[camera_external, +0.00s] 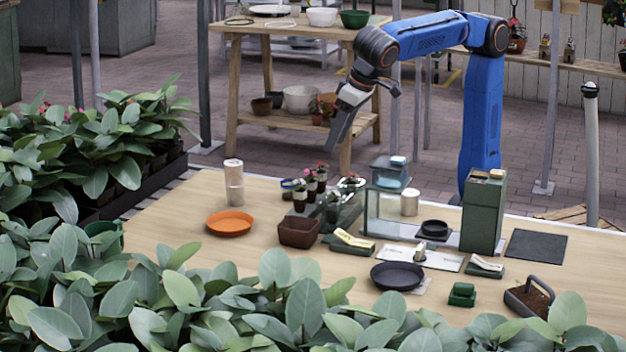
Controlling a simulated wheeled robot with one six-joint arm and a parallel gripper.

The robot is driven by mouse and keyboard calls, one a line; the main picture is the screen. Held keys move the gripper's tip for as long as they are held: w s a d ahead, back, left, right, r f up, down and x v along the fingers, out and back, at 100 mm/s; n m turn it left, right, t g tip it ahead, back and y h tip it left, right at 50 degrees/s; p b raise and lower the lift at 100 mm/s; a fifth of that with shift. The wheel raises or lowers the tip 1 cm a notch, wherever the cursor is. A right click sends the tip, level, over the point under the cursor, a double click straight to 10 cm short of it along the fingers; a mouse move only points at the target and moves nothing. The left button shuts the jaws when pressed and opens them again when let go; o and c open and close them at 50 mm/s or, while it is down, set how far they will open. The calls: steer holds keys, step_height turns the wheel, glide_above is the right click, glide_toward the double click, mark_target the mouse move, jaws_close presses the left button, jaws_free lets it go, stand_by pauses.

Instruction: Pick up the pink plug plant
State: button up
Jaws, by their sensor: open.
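Several small potted plug plants with pink and reddish flowers stand in a dark tray in the middle of the table. One pink plug plant (321,172) is at the back of the group, and another flowering one (310,182) is just left of it. They are small, and I cannot tell their exact shades apart. My gripper (332,142) hangs above and slightly right of the plants, pointing down and left. It is open, apart from the plants, and holds nothing visible.
An orange saucer (230,222) and a stacked pale cylinder (234,182) stand left of the plants. A brown square pot (299,232) is in front. A glass case (386,212) and a green box (483,212) stand right. Leafy plants (200,310) line the front edge.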

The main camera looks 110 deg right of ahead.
glide_toward(314, 181)
steer(key=x, duration=0.5)
steer(key=shift+s+f, duration=0.2)
steer(key=shift+s, duration=0.15)
steer(key=shift+w+x, duration=0.2)
steer(key=shift+x, duration=1.1)
steer(key=shift+w+x, duration=0.15)
steer(key=shift+x, duration=1.2)
steer(key=shift+a+r, duration=0.15)
steer(key=c, duration=1.1)
steer(key=shift+r, duration=0.1)
